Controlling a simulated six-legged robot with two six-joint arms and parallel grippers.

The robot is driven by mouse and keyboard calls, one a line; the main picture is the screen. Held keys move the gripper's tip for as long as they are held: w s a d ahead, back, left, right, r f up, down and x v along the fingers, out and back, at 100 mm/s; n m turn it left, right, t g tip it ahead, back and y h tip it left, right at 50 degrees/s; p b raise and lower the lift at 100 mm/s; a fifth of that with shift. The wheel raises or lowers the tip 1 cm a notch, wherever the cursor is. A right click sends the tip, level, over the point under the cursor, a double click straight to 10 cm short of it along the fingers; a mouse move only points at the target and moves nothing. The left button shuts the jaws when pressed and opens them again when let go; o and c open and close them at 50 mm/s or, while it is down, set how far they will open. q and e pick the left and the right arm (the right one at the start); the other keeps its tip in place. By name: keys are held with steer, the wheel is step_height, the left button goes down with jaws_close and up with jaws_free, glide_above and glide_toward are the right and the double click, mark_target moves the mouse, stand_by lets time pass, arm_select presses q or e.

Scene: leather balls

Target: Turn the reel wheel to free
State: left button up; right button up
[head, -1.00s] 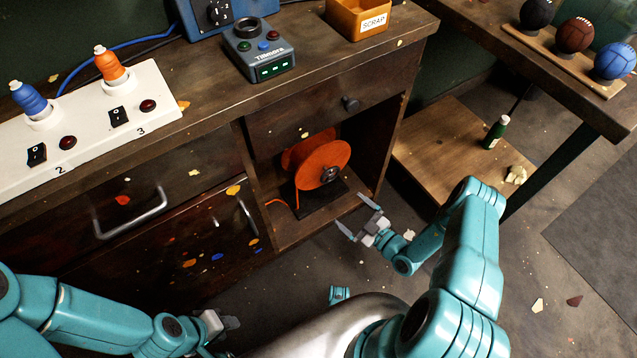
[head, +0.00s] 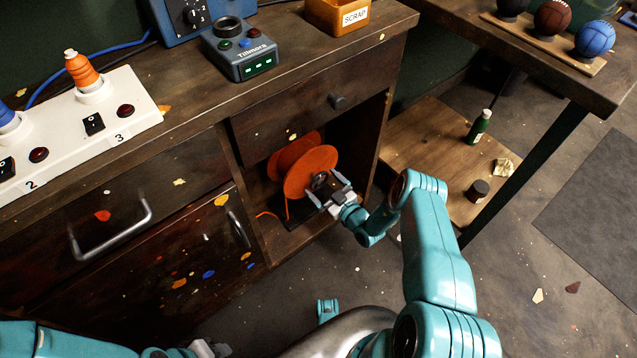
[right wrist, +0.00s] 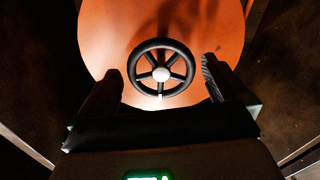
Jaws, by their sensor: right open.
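The orange reel (head: 309,172) stands on a dark base inside the open cabinet compartment. Its small black spoked wheel with a pale hub (right wrist: 161,73) faces me in the right wrist view, in front of the orange disc (right wrist: 110,35). My right gripper (head: 329,192) is open at the reel's front. In the right wrist view its fingers (right wrist: 160,85) stand apart on both sides of the wheel, with gaps on each side. In the head view the gripper partly hides the wheel. My left gripper (head: 208,348) is at the bottom edge, partly cut off, its jaws unclear.
The compartment's side walls and the drawer (head: 310,115) above it surround the reel closely. A low shelf with a green bottle (head: 479,126) and a dark round object (head: 478,191) is at right.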

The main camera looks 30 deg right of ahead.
steer(key=shift+w+a, duration=0.2)
steer(key=shift+w, duration=1.05)
steer(key=c, duration=0.8)
steer(key=shift+n+b, duration=0.4)
steer(key=shift+n, duration=0.1)
steer(key=shift+c, duration=0.2)
